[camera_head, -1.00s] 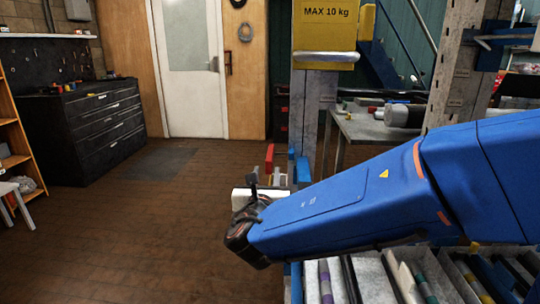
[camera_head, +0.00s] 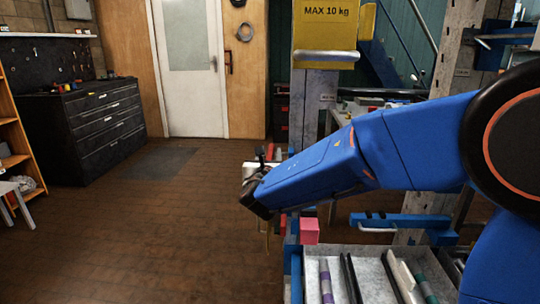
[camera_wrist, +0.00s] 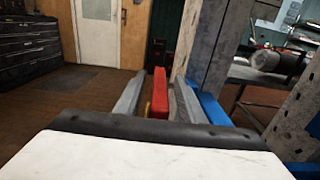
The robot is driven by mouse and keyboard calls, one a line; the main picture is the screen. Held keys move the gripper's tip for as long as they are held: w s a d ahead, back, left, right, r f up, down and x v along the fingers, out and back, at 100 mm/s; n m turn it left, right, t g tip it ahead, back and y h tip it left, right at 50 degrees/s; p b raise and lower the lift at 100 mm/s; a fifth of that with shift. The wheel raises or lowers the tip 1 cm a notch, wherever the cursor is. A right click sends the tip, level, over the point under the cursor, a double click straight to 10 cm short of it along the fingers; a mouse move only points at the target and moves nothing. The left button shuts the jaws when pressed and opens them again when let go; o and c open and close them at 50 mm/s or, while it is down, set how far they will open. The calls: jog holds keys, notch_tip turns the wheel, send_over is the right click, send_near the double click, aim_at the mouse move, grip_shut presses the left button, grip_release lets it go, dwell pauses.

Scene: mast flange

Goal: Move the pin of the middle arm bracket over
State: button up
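My gripper (camera_wrist: 160,92) is open, with two grey fingers pointing forward in the wrist view. An upright red part (camera_wrist: 160,88) shows between the fingers, with a gap visible on each side. A small yellow piece is at its lower left. I cannot tell whether the red part is the pin or another part of the bracket. A grey mast (camera_wrist: 209,45) and a blue bar (camera_wrist: 213,107) stand just right of the fingers. In the head view my gripper (camera_head: 264,158) is left of the mast (camera_head: 309,110), and my arm hides most of the middle bracket.
A yellow "MAX 10 kg" bracket (camera_head: 325,30) with a metal rod is higher on the mast. A pinkish-red block (camera_head: 310,231) is below my arm. A tray (camera_head: 375,255) of rods is at bottom right. A blue bar (camera_head: 412,221) lies behind it.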

grip_shut()
jog(key=shift+d, duration=1.45)
grip_release()
jog(key=s, duration=1.7)
jog(key=shift+s+a, duration=0.25)
jog(key=shift+a, duration=0.1)
